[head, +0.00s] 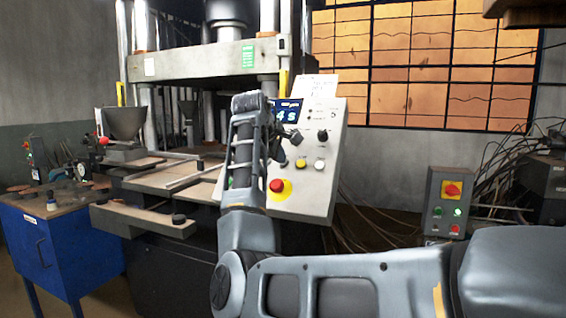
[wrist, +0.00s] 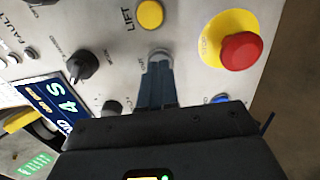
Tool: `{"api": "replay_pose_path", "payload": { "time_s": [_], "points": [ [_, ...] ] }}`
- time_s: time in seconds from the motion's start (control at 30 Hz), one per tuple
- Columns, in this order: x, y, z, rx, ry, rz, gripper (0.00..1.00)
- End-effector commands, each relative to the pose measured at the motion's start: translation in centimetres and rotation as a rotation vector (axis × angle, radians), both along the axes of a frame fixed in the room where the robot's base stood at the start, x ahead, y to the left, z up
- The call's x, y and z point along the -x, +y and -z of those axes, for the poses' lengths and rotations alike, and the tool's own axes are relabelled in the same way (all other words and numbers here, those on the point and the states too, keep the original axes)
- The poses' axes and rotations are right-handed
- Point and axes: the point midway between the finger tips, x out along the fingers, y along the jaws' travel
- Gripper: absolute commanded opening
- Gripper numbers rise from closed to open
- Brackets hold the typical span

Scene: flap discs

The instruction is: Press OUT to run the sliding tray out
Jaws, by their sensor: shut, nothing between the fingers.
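The grey control panel (head: 305,205) stands in front of the press, tilted in the head view. My gripper (wrist: 160,57) is shut and empty, with its fingertips at the panel face. They cover the spot beside a short label that seems to read OUT; the button there is hidden, and I cannot tell whether they touch it. The yellow LIFT button (wrist: 150,14) is just above the fingertips in the wrist view. In the head view my wrist hides part of the panel. Flat plates (head: 165,182) lie on the press bed; I cannot tell which is the sliding tray.
A red stop button (wrist: 243,51) on a yellow ring, a black knob (wrist: 86,67) and a blue button (wrist: 220,99) surround the fingertips. The display (wrist: 62,108) shows 4 S. A blue cabinet (head: 62,245) stands left; a switch box (head: 447,203) stands right.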

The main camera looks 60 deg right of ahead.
Motion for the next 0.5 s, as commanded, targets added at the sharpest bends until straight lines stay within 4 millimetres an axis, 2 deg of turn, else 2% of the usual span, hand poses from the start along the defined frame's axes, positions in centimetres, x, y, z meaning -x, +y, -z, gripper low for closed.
{"api": "replay_pose_path", "payload": {
  "time_s": [0.5],
  "points": [
    [-0.04,-0.64,0.54,0.0,0.001,0.0,0.0]
  ]
}}
